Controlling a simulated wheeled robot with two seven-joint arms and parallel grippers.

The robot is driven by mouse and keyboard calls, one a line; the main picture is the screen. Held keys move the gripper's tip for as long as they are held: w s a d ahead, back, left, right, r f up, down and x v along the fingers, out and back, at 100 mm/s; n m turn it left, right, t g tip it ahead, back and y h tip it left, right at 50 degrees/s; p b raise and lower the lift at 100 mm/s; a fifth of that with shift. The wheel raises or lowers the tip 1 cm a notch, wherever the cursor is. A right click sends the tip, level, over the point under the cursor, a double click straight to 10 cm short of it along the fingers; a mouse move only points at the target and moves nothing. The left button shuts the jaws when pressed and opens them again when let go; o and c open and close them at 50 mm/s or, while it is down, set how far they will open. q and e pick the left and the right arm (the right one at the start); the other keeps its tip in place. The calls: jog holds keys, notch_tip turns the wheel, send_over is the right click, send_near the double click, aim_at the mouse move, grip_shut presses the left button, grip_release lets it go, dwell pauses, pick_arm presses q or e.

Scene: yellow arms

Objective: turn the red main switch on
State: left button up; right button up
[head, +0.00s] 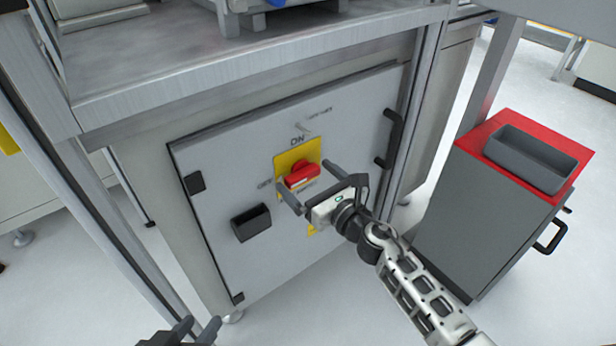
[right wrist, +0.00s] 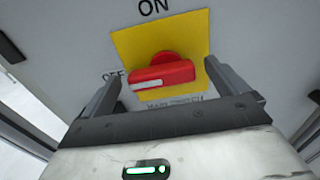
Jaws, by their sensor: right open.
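The red main switch (head: 302,176) is a rotary handle on a yellow plate (head: 283,160) on the grey cabinet door. In the right wrist view the red handle (right wrist: 165,74) lies roughly level, its white-marked end toward the OFF lettering at left; ON is lettered above. My right gripper (head: 307,175) is open in front of the switch, one finger to each side of the handle. In the right wrist view the fingers (right wrist: 161,80) show gaps to the handle. My left gripper (head: 199,324) is at the bottom edge, partly cut off, its fingers apart and empty.
A black box-shaped holder (head: 251,223) sits on the door left of the switch. Black door handles (head: 390,137) are at its right edge. A worktop (head: 250,55) overhangs above. A grey cart (head: 470,215) with a red top and dark tray (head: 530,160) stands at right.

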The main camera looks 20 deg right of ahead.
jog(key=shift+w+a, duration=0.1)
jog(key=shift+w, duration=0.2)
jog(key=c, duration=1)
